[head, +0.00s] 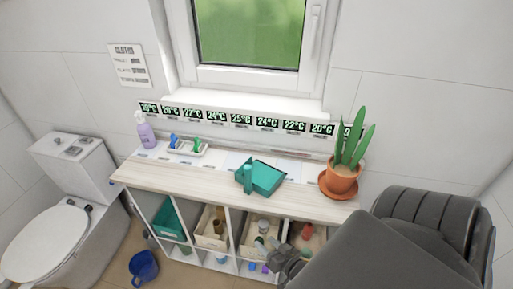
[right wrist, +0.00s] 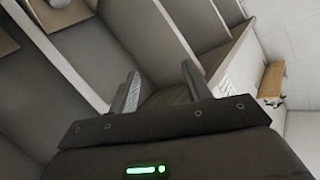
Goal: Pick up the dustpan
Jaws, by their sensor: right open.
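The teal dustpan (head: 266,178) lies on the pale wooden top of the low shelf unit (head: 222,187), right of its middle. Its short handle points toward the front left. My right gripper (head: 270,246) is in front of the shelf unit, lower than the top and nearer to me than the dustpan. It is open and apart from the dustpan. In the right wrist view my open fingers (right wrist: 162,88) have nothing between them, and the dustpan does not show there. My left gripper is not in view.
A potted plant (head: 342,178) stands at the right end of the top. A purple bottle (head: 146,132) and a white tray (head: 188,147) stand at the left. Bins fill the cubbies.

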